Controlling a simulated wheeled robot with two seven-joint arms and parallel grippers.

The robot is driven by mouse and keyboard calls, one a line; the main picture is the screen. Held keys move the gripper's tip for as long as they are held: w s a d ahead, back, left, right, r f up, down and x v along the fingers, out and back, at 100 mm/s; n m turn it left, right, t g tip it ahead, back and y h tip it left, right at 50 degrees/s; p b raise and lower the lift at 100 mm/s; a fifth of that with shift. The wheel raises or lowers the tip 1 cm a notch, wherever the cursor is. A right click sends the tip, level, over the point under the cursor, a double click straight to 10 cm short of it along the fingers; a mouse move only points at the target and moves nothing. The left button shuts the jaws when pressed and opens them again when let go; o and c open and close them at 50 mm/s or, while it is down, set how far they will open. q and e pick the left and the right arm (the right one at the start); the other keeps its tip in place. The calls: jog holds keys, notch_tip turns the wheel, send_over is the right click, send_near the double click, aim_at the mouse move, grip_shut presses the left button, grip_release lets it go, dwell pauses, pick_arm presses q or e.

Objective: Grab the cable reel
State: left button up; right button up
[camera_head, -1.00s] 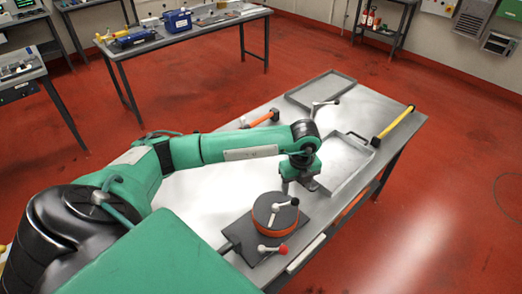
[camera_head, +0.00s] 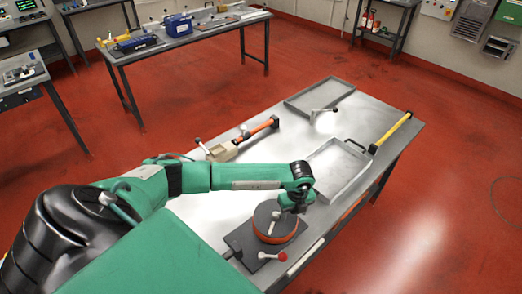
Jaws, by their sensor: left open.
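The cable reel appears to be the round piece with a dark top and orange rim (camera_head: 264,232), sitting on a dark base plate (camera_head: 236,242) at the near end of the metal table. A pale lever or handle lies across its top. My left gripper (camera_head: 286,209) is over the reel's upper right part and hides some of its top. Its jaws are open, pointing down, with nothing seen between them. Whether the fingers touch the reel cannot be told. My right gripper is not in view.
A red-knobbed lever (camera_head: 281,256) sits in front of the reel. A grey tray (camera_head: 367,180) and a yellow-handled tool (camera_head: 392,132) lie to the right. An orange-handled tool (camera_head: 259,132) lies farther back, with another tray (camera_head: 292,106) beyond. The table's (camera_head: 205,212) left middle is bare.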

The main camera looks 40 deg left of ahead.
pick_arm(q)
grip_shut()
jog(key=shift+r, duration=0.1)
dwell(1.2)
